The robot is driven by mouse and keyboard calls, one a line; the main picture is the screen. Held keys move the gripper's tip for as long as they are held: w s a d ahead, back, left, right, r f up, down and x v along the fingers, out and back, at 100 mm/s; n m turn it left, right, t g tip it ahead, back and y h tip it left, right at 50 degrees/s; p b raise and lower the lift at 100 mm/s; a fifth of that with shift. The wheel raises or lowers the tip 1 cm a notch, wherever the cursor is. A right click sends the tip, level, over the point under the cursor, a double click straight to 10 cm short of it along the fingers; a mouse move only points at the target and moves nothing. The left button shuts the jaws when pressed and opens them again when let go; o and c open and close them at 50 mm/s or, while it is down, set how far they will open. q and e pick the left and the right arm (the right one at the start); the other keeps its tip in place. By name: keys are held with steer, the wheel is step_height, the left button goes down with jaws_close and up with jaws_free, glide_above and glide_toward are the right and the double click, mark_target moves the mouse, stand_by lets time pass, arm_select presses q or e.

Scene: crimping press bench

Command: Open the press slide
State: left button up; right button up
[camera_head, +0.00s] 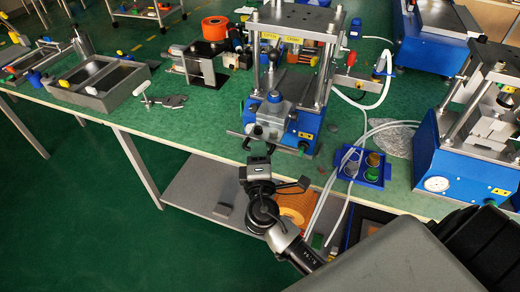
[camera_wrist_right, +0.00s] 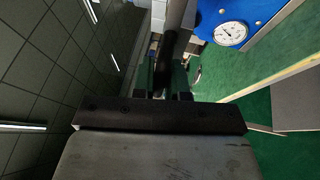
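The press (camera_head: 305,125) stands at the bench's front edge in the middle of the head view, with a blue base, tall steel columns and yellow labels at its top. Its grey slide block (camera_head: 274,118) sits low between the columns, with a dark horizontal handle bar (camera_head: 240,135) in front. My right gripper (camera_head: 258,162) is just in front of and below this bar. In the right wrist view, a dark rod (camera_wrist_right: 178,35) runs down between the fingers (camera_wrist_right: 165,80); whether they grip it is unclear. My left gripper is not visible.
A second blue press with a gauge (camera_head: 436,184) stands at the right. A blue tray (camera_head: 374,181) with coloured round pieces lies between the presses. Pale hoses (camera_head: 345,205) hang over the bench edge. Grey trays (camera_head: 125,80) stand at the left, and an under-shelf (camera_head: 190,190) sits below.

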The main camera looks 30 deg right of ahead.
steer(key=o, duration=0.4)
steer(key=shift+s+a, duration=0.2)
steer(key=shift+a, duration=0.05)
steer(key=b+v, duration=0.3)
steer(key=v, duration=0.7)
steer(key=shift+s+a+b, duration=0.15)
steer(key=shift+s+b, duration=0.2)
steer(key=shift+f, duration=0.25)
